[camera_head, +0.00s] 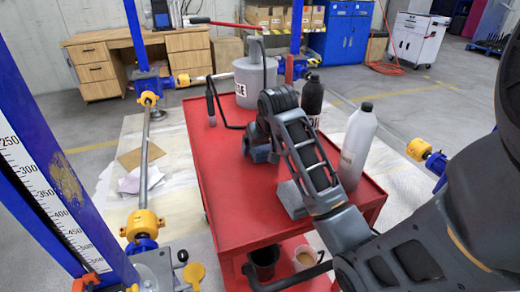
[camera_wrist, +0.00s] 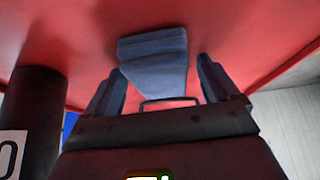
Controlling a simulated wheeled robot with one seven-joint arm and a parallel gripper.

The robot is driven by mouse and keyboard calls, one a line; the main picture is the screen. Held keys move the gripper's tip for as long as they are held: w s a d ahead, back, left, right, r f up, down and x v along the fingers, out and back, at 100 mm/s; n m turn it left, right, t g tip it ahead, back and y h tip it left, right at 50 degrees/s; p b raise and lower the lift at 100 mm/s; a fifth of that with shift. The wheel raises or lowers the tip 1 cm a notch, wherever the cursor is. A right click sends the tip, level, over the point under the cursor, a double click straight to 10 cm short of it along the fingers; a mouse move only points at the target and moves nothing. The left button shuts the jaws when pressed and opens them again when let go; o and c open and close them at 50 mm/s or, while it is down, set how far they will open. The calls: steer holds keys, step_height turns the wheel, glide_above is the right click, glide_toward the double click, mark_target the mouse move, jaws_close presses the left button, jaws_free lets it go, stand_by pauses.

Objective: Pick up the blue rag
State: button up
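The blue rag (camera_wrist: 155,55) is a folded blue cloth on the red cart top in the wrist view. My gripper (camera_wrist: 155,85) is open, with one finger on each side of the rag's line and visible gaps to the cloth. The rag lies ahead of and between the fingers. In the head view my gripper (camera_head: 258,148) is low over the middle of the red cart (camera_head: 228,180). A small bluish patch shows under it there, and I cannot tell whether it is rag or finger.
A dark bottle (camera_head: 312,97) and a grey bottle (camera_head: 358,145) stand to the right. A grey canister (camera_head: 255,82) stands at the back.

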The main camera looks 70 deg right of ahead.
steer(key=c, duration=0.9)
steer(key=shift+r, duration=0.1)
